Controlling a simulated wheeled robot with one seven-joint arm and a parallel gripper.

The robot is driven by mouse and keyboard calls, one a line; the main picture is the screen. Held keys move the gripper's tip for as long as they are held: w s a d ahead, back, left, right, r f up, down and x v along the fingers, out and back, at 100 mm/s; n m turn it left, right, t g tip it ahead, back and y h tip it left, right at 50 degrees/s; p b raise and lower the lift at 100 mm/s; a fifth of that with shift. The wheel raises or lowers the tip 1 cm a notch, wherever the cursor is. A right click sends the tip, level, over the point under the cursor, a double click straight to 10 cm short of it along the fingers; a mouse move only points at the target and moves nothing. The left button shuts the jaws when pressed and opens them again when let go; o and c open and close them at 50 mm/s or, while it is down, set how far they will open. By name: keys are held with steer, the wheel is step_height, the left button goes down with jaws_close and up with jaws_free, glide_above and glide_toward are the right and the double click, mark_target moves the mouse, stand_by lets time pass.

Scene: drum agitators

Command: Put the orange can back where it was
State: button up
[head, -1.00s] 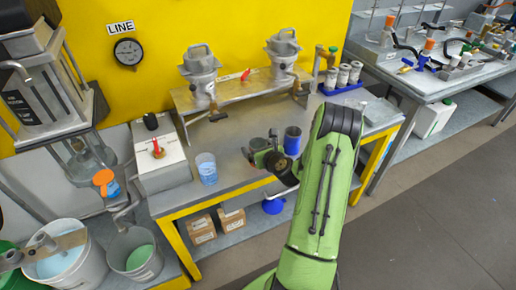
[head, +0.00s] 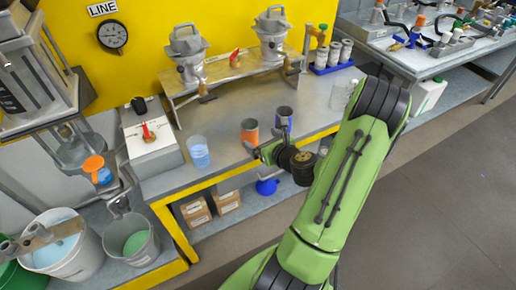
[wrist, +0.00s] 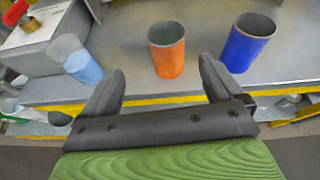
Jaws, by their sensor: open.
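The orange can (head: 249,131) stands upright on the grey bench near its front edge. It has an open top and a dark inside. In the wrist view the orange can (wrist: 167,55) is beyond the fingertips, between their lines and apart from both. My gripper (head: 266,143) is open and empty, just in front of the can in the head view; its two dark fingers (wrist: 158,75) show spread in the wrist view. A blue can (head: 283,118) stands to the right of the orange one, and it also shows in the wrist view (wrist: 249,43).
A clear beaker of blue liquid (head: 199,153) stands left of the orange can, beside a white box with a red valve (head: 148,132). Two metal drum agitators (head: 187,56) stand on a raised shelf behind. A blue tray of grey cans (head: 331,58) is at the back right.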

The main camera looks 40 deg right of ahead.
steer(key=w+a+r+n+g+y, duration=0.1)
steer(key=a+r+n+g+y, duration=0.15)
steer(key=a+n, duration=0.8)
steer(key=w+a+r+n+g+y, duration=0.15)
steer(key=a+r+n+y, duration=0.25)
steer(key=a+n, duration=0.65)
steer(key=s+a+r+n+g+h, duration=0.1)
steer(key=s+r+n, duration=0.3)
steer(key=s+n, duration=0.4)
steer(key=s+a+r+n+g+h, duration=0.2)
steer(key=s+a+r+n, duration=0.2)
steer(key=s+n, duration=0.5)
steer(key=shift+s+a+r, duration=0.2)
steer(key=shift+s+r, duration=0.4)
steer(key=shift+r, duration=0.05)
step_height(320, 180, up, 7)
steer(key=p, duration=0.7)
